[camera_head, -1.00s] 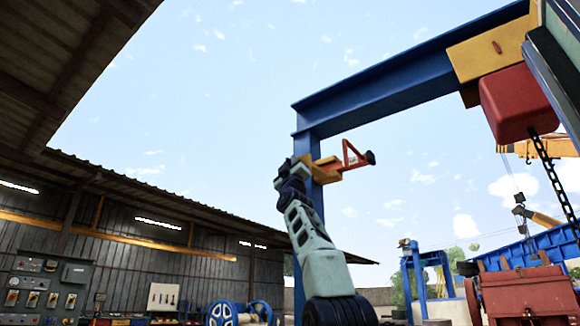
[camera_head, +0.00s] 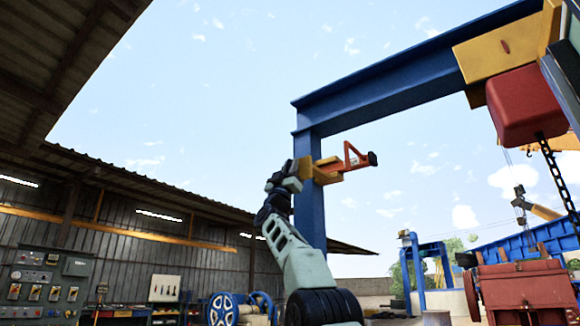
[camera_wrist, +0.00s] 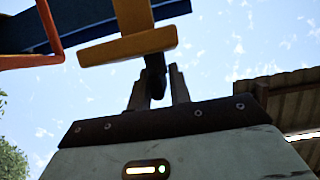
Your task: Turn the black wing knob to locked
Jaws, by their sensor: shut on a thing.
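The black wing knob (camera_wrist: 154,78) shows in the wrist view as a dark shape just below a yellow bracket. My gripper (camera_wrist: 158,84) has one finger on each side of it and is shut on it. Its exact angle is hard to read, and no locked mark shows. In the head view, the yellow bracket (camera_head: 326,174) sits on the blue gantry post, with an orange-red triangular frame (camera_head: 352,158) at its right. My wrist reaches the bracket's left side there; the knob and my fingertips are too small or hidden to make out.
The blue gantry post (camera_head: 310,215) stands directly behind my arm, and its beam (camera_head: 410,80) runs up to the right. A red block (camera_head: 525,103) hangs at the right with a chain. A control panel (camera_head: 45,285) is at the lower left. Open sky surrounds the bracket.

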